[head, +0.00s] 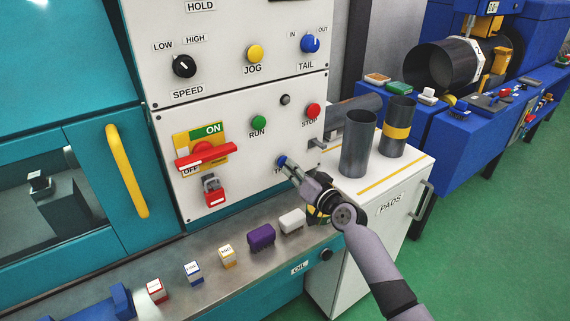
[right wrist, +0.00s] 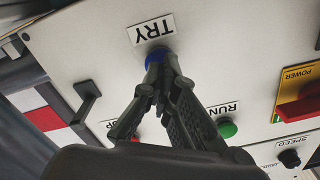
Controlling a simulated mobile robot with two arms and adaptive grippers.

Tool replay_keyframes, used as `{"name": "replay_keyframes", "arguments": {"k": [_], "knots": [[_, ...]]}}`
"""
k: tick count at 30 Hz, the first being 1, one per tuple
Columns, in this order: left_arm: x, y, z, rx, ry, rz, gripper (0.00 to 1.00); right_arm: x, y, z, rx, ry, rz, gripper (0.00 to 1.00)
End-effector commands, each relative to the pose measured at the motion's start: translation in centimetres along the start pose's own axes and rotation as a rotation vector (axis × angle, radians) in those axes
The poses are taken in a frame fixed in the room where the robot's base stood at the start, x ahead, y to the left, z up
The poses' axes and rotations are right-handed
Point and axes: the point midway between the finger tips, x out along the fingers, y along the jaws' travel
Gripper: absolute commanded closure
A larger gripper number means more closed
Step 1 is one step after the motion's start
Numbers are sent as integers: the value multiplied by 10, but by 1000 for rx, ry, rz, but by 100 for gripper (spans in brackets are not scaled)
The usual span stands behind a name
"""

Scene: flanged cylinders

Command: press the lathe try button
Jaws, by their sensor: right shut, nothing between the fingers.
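The blue try button (head: 282,160) sits low on the lathe's white control panel (head: 240,170), below the green RUN button (head: 258,123). Its label is mostly hidden behind my right gripper in the head view. My right gripper (head: 289,169) is shut and empty, with its fingertips at the button. In the right wrist view the blue try button (right wrist: 153,58) shows just behind the closed fingertips (right wrist: 161,56), under the upside-down TRY label (right wrist: 151,28). The fingertips overlap the button there; I cannot tell whether it is pushed in. My left gripper is not in view.
The red STOP button (head: 313,110) and the red power switch (head: 206,152) are nearby on the panel. Several small blocks and a purple piece (head: 261,235) lie on the ledge below. Dark cylinders (head: 357,145) stand on the white cabinet (head: 390,180) at right.

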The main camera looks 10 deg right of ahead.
Motion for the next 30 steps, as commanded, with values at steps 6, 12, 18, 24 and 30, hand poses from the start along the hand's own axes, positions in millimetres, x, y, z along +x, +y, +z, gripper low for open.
{"name": "replay_keyframes", "arguments": {"k": [6,12,18,24,30], "knots": [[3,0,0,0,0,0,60,3,0,0,1,0,0,100],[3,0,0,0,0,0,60,3,0,0,1,0,0,100],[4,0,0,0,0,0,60,5,0,0,1,0,0,100],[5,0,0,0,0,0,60,8,0,0,0,0,0,100],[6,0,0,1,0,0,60,10,0,0,0,0,0,100]]}}
